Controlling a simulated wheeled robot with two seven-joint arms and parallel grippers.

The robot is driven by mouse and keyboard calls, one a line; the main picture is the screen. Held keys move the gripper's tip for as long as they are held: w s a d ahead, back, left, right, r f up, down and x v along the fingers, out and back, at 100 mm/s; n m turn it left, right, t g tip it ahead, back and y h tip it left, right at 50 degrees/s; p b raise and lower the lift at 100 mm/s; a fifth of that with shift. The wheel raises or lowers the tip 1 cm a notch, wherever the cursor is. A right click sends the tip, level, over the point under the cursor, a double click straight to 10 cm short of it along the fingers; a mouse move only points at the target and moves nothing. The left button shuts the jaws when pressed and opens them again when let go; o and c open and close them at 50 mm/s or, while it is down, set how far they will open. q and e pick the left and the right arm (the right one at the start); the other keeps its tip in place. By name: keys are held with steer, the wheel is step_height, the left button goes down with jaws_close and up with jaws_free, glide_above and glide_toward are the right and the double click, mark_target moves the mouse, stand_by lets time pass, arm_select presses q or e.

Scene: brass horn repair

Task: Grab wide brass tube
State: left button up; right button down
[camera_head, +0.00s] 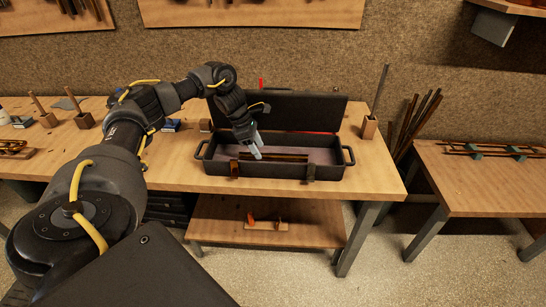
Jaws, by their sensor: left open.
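A black case (325,172) with its lid raised stands on the wooden workbench. Thin brass tubes (285,156) lie lengthwise inside it, near the front wall. I cannot tell from here which of them is the wide one. My left gripper (257,154) reaches down into the case at the left end of the tubes, with its fingertips close to them. It is open, and I cannot tell whether it touches a tube. My right gripper is not in view.
The workbench (375,177) also carries wooden blocks with upright rods, one right of the case (369,128) and others at left. A lower shelf (215,225) holds small parts. A second table (480,190) stands at right, with dark rods leaning beside it.

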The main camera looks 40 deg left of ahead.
mark_target(268, 154)
arm_select(q)
steer(key=w+d, duration=0.2)
steer(key=d, duration=0.1)
steer(key=shift+r+p, duration=0.15)
steer(key=shift+p, duration=0.2)
steer(key=shift+p+x, duration=0.4)
steer(key=shift+x, duration=0.8)
steer(key=shift+f, duration=0.3)
steer(key=shift+w+f, duration=0.1)
steer(key=shift+f, duration=0.05)
jaws_close()
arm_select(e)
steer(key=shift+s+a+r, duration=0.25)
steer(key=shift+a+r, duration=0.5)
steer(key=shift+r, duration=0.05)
